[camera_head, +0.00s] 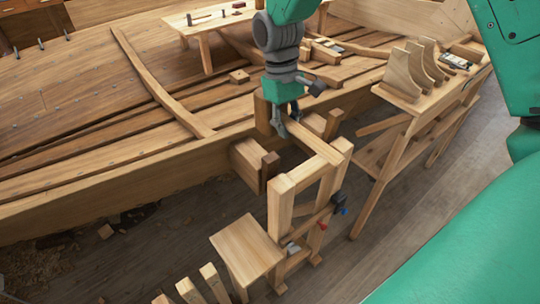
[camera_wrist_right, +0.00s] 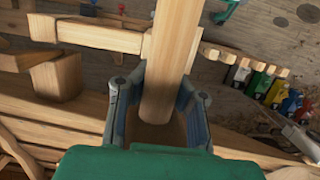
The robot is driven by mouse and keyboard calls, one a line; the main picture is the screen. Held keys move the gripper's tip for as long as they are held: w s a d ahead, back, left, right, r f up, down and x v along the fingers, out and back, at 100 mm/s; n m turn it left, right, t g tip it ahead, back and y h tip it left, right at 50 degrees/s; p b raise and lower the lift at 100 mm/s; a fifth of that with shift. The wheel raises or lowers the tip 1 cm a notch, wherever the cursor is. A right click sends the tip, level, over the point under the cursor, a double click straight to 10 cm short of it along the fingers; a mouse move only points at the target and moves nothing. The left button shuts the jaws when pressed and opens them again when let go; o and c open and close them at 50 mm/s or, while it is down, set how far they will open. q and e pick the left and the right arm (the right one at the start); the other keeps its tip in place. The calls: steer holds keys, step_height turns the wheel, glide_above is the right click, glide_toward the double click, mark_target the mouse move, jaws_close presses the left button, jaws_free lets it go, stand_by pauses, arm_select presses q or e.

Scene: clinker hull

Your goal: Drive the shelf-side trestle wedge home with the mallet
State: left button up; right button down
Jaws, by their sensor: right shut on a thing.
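My right gripper (camera_head: 284,122) is shut on a pale wooden shaft (camera_wrist_right: 172,50), which appears to be the mallet's handle. A wooden block (camera_head: 262,113) just left of the gripper looks like the mallet head. The shaft slopes down and right over the wooden trestle (camera_head: 281,205). Beside the hull plank, two small block pairs show: one left with a darker piece (camera_head: 269,168), one on the shelf side with an upright piece (camera_head: 333,122) that may be the wedge. A block (camera_wrist_right: 56,78) left of the gripper shows in the wrist view. My left gripper is out of view.
The clinker hull (camera_head: 75,115) fills the left and back. A shelf (camera_head: 412,108) with curved wooden pieces stands right. A small stool-like stand (camera_head: 246,245) is in front, near several upright wooden pieces (camera_head: 213,280). Open floor (camera_head: 330,270) lies between trestle and shelf.

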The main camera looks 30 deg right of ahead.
mark_target(290, 119)
steer(key=shift+s+f, duration=0.1)
steer(key=shift+s, duration=0.2)
steer(key=shift+w+f, duration=0.15)
steer(key=shift+w, duration=0.2)
steer(key=shift+w+r, duration=0.1)
steer(key=shift+r, duration=0.2)
steer(key=r, duration=0.4)
steer(key=shift+s+r, duration=0.25)
steer(key=shift+r, duration=0.05)
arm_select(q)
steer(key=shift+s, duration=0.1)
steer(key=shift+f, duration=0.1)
arm_select(e)
steer(key=shift+w+f, duration=0.1)
steer(key=shift+w, duration=0.05)
